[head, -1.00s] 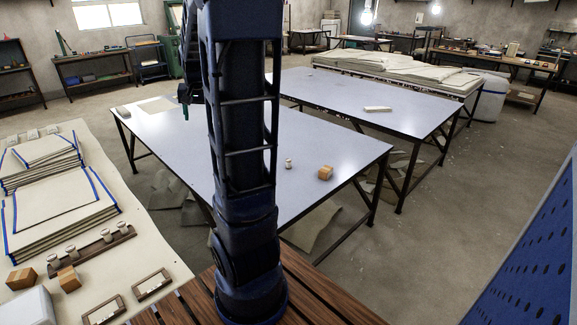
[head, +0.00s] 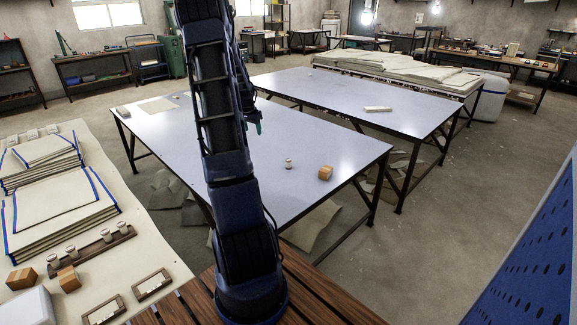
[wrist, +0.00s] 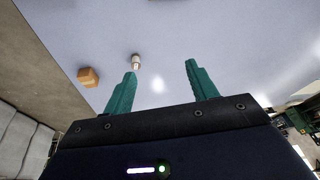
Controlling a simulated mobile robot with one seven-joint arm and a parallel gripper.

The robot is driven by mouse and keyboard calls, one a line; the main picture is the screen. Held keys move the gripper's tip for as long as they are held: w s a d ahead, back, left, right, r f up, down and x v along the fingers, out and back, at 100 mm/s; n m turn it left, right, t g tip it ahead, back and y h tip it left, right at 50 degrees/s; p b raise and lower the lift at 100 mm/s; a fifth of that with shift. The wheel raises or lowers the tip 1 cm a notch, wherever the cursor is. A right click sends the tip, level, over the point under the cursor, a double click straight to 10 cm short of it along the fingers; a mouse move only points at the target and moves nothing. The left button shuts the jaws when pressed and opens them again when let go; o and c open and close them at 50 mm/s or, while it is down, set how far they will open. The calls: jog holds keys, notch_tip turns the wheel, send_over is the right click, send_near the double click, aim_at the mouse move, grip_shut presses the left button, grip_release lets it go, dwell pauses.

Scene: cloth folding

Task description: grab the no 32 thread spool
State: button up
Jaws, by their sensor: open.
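Several more spools (head: 88,242) sit in a wooden rack on the left table. No number can be read on any spool. My gripper (wrist: 160,68) is open and empty, with its teal fingers spread. In the head view my gripper (head: 257,122) is above the table, up and left of the lone spool and apart from it.
A pale block (head: 378,109) lies on the second table (head: 345,92). The blue-grey table is mostly bare.

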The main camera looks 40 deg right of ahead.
aim_at(288, 160)
jog(key=s+d+f+m, duration=0.1)
jog(key=d+f, duration=0.6)
jog(key=f, duration=0.1)
jog(key=s+d+f+m+g+h, duration=0.1)
jog(key=d+f, duration=0.6)
jog(key=f, duration=0.1)
jog(key=s+d+f+m, duration=0.1)
jog(key=d+f, duration=0.5)
jog(key=f, duration=0.3)
jog(key=shift+s+d+g+h, duration=0.15)
jog(key=shift+d+g+h, duration=0.15)
jog(key=shift+d, duration=0.1)
jog(key=shift+c, duration=0.5)
jog(key=c, duration=1)
